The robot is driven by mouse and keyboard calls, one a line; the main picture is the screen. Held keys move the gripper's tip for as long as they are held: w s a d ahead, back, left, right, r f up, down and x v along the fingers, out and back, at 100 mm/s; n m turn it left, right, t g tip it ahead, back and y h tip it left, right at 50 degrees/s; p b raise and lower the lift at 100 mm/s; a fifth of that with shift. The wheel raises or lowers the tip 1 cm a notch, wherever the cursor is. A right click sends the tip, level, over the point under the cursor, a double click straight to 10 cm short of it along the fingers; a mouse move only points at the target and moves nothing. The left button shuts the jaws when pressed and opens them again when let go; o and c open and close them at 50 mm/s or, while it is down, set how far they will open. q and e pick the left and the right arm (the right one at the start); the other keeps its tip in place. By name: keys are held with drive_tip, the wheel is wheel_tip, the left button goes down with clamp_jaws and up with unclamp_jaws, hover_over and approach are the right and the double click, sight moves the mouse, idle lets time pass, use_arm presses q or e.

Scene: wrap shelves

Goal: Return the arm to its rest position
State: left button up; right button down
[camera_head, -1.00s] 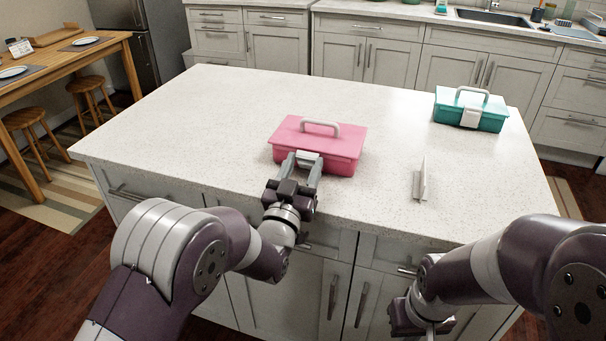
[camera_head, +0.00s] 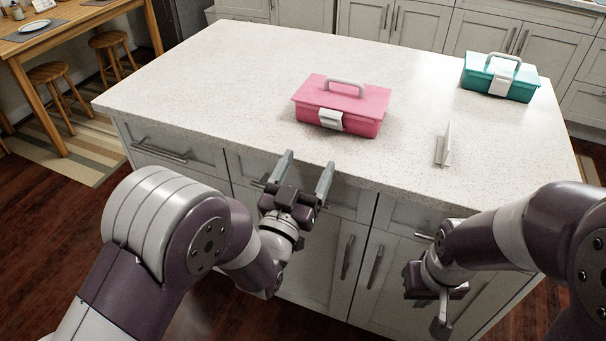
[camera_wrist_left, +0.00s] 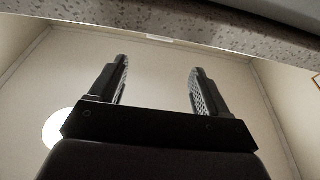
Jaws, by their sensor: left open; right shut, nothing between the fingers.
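My left gripper (camera_head: 306,174) is open and empty, just off the front edge of the island counter and apart from the pink box. Its two separated fingers also show in the left wrist view (camera_wrist_left: 155,85), with nothing between them. My right gripper (camera_head: 440,318) is shut and empty, low in front of the island cabinets at the right. The pink toolbox (camera_head: 345,107) stands shut on the counter, with its grey handle up and a white latch in front.
The speckled island counter (camera_head: 235,80) has a teal toolbox (camera_head: 500,78) at its far right and a small upright white piece (camera_head: 445,146) near the right front. The counter's front edge (camera_wrist_left: 150,32) is close to the left gripper. A wooden table (camera_head: 60,35) stands at the far left.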

use_arm(q)
drive_tip(key=shift+v, duration=1.1)
